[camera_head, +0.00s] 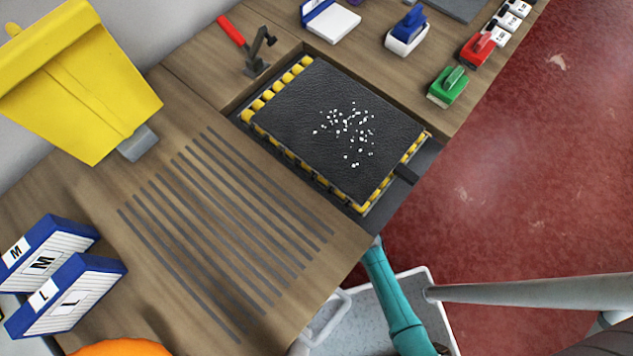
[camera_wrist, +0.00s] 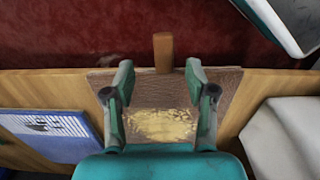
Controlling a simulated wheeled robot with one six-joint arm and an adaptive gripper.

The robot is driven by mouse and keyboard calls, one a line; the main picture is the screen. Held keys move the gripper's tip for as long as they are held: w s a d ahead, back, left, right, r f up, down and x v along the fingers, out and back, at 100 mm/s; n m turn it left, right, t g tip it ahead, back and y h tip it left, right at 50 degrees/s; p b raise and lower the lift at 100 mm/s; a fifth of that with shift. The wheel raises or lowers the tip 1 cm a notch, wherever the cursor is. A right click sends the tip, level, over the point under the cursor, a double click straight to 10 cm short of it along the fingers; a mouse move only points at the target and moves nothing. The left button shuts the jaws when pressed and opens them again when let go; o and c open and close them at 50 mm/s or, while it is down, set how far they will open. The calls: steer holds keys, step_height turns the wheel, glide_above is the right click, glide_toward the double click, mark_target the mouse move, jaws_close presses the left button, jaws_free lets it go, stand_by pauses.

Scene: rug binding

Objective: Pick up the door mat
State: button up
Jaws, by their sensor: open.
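A black, leathery-looking rectangular mat (camera_head: 300,110) lies flat in a bench recess in the head view. White specks are scattered on it, and yellow pieces line its edges. A short dark tab (camera_head: 406,174) juts out at its right edge. In the wrist view, my gripper (camera_wrist: 159,72) is open, its two teal fingers apart over a brown flat sheet (camera_wrist: 222,85) with a pale, crumbly patch. A brown tab (camera_wrist: 163,52) stands beyond the fingertips. I cannot tell whether this sheet is the black mat. The head view does not clearly show my gripper.
Dark strips (camera_head: 215,225) line the wooden bench. A yellow bin (camera_head: 75,85), a red-handled clamp (camera_head: 255,60) and blue-and-white boxes (camera_head: 65,300) stand on it. Green (camera_head: 447,86) and red (camera_head: 476,48) blocks stand near the edge. A light tub (camera_head: 355,325) is below, beside red floor.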

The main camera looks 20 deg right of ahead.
steer(key=f, duration=0.3)
steer(key=shift+s+f, duration=0.1)
steer(key=shift+s, duration=0.25)
steer(key=shift+f, duration=0.85)
steer(key=shift+c, duration=0.2)
jaws_close()
